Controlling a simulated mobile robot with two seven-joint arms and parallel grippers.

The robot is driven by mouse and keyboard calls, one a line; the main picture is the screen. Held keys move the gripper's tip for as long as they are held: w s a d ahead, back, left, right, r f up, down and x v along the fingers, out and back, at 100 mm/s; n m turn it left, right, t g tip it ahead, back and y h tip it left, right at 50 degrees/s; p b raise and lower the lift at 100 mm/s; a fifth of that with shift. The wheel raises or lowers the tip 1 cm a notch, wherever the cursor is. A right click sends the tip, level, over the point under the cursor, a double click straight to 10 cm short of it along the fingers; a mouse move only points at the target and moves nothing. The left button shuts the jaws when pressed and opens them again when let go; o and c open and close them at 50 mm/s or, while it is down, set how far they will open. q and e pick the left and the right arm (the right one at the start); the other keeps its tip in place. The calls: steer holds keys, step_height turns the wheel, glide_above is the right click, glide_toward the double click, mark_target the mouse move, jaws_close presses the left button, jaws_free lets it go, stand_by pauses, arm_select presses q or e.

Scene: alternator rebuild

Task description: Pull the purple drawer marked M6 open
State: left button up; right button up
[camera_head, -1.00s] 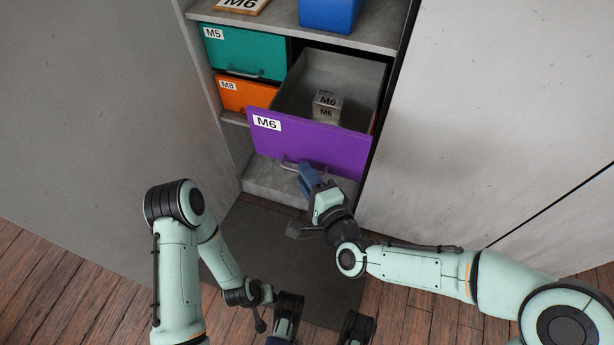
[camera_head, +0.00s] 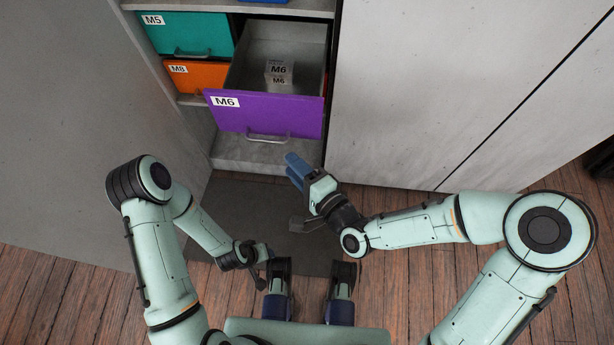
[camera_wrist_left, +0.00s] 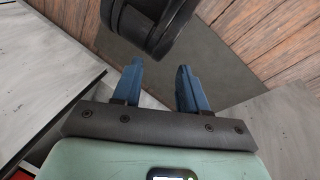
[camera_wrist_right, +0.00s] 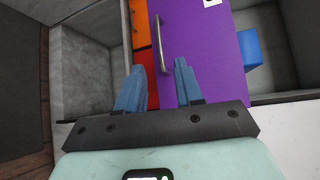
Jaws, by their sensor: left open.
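The purple drawer (camera_head: 265,114) marked M6 stands pulled out of the cabinet, with its grey inside showing. A small box (camera_head: 279,72) labelled M6 lies in it. Its metal bar handle (camera_head: 268,137) is on the lower front; it also shows in the right wrist view (camera_wrist_right: 160,44). My right gripper (camera_head: 293,163) is below and right of the handle, apart from it. In the right wrist view its blue fingers (camera_wrist_right: 158,70) are spread and empty, with the handle beyond them. My left gripper (camera_wrist_left: 158,76) is open and empty, away from the drawer.
A teal drawer (camera_head: 185,38) marked M5 and an orange drawer (camera_head: 197,78) marked M8 are shut, left of the purple one. A grey cabinet panel (camera_head: 425,90) stands at right. A dark mat (camera_head: 240,205) lies on the wooden floor before the cabinet.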

arm_select(q)
steer(key=s+d+r+g+h+p, duration=0.1)
steer(key=s+d+r+g+p, duration=0.2)
steer(key=s+r+p, duration=0.5)
steer(key=shift+s+r+m+p, duration=0.35)
steer(key=shift+r+p, duration=1.1)
steer(key=shift+r, duration=0.25)
arm_select(e)
steer(key=shift+v, duration=2.2)
steer(key=shift+s, duration=0.1)
